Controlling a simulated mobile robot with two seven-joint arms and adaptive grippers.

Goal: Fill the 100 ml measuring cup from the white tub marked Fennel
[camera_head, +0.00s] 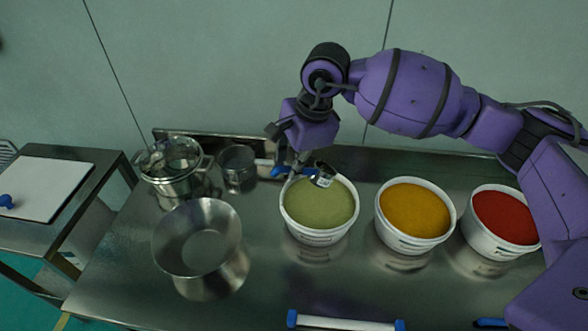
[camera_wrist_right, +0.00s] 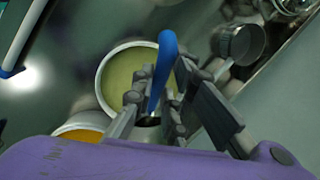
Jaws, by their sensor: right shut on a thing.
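A white tub (camera_head: 318,236) holds green powder and stands left of two similar tubs; its label is too small to read. It also shows in the wrist view (camera_wrist_right: 104,82). My right gripper (camera_head: 291,166) is above this tub's far left rim, shut on the blue handle of a small metal measuring cup (camera_head: 323,176). The blue handle (camera_wrist_right: 163,60) shows between the fingers in the wrist view. The cup has a dark label and is over the far part of the green powder. I cannot tell whether it touches the powder or what is inside it. My left gripper is out of view.
A white tub of yellow powder (camera_head: 407,243) and one of red powder (camera_head: 484,241) stand to the right. A white bar with blue ends (camera_head: 345,323) lies at the front.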

